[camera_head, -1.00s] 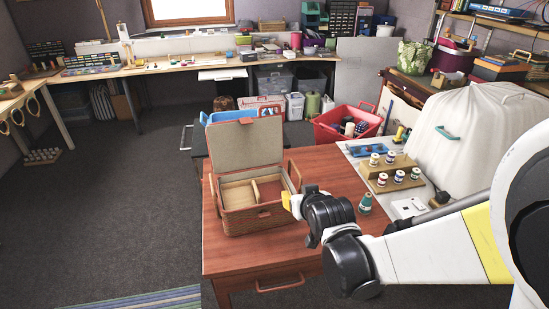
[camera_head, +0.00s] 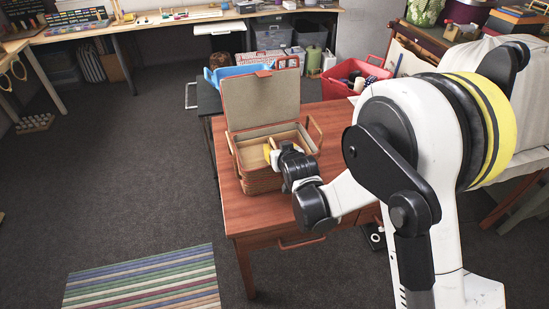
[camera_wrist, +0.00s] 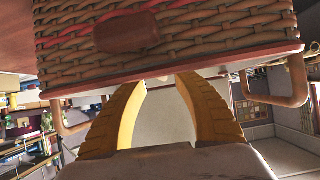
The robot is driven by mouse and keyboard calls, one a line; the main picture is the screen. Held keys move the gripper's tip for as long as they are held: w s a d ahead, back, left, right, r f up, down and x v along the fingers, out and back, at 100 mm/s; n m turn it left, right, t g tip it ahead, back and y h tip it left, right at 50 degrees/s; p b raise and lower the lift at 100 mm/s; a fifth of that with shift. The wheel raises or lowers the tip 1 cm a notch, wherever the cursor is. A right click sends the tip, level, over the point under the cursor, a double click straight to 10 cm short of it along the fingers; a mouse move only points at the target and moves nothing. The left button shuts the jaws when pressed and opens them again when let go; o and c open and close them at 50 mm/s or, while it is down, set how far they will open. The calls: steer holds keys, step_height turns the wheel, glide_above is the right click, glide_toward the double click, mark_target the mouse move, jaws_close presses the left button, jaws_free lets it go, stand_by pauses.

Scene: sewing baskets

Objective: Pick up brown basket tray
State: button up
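The brown wicker basket (camera_head: 260,184) stands on the wooden table with its lid (camera_head: 262,106) raised at the back. A light wooden tray (camera_head: 251,157) with compartments sits inside it. My gripper (camera_head: 268,153) is over the tray's front part, and its yellow fingers reach in from the right front. In the wrist view the basket wall (camera_wrist: 200,32) fills the top, with a brown clasp on it. My gripper's fingers (camera_wrist: 163,80) are apart, with a gap between the tips near the basket's rim. Whether the tips touch the tray is hidden.
A blue basket (camera_head: 232,73) stands behind the lid. A red bin (camera_head: 357,76) with spools is behind at the right. A striped rug (camera_head: 145,282) lies on the floor at the front.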

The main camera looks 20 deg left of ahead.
mark_target(275, 146)
steer(key=b+x, duration=0.1)
steer(key=x, duration=0.2)
steer(key=shift+w+a+f, duration=0.1)
steer(key=shift+a+f, duration=0.05)
steer(key=shift+a, duration=0.1)
jaws_close()
